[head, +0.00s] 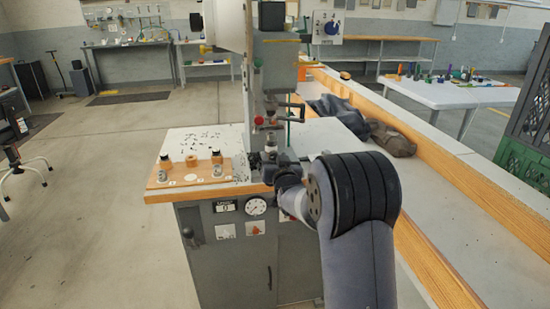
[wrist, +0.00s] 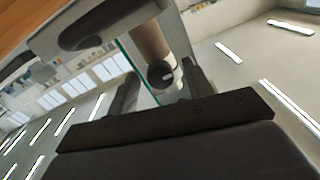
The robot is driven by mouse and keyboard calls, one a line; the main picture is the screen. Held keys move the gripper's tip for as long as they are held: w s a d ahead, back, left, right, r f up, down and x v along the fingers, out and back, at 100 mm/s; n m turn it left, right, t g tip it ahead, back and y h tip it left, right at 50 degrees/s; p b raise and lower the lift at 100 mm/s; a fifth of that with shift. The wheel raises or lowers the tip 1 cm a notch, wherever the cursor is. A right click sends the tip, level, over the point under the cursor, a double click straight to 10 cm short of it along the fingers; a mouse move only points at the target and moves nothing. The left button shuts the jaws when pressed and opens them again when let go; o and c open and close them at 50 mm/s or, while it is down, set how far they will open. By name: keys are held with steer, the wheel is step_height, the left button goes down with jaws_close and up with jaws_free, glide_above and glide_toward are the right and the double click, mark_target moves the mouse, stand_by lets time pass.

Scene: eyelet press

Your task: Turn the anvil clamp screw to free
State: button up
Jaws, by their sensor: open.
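The eyelet press (head: 268,85) stands at the middle of the head view, on a grey cabinet with a wood-edged top. My gripper (head: 272,166) is low at the press column, by the anvil area below the red knob (head: 259,120). In the wrist view my gripper (wrist: 160,88) is open, with one dark finger on each side. A pale cylinder with a dark round end (wrist: 160,74) shows between or just beyond the fingers; I cannot tell whether they touch it. I cannot pick out the anvil clamp screw for certain; my gripper hides part of the anvil area.
A wooden board (head: 190,178) with small dies lies left of the press. A dial gauge (head: 256,206) is on the cabinet front. Dark cloths (head: 385,135) lie right of the press. A long wood-edged ledge (head: 450,165) runs along the right; open floor lies left.

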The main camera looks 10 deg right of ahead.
steer(key=shift+w, duration=0.1)
steer(key=c, duration=1)
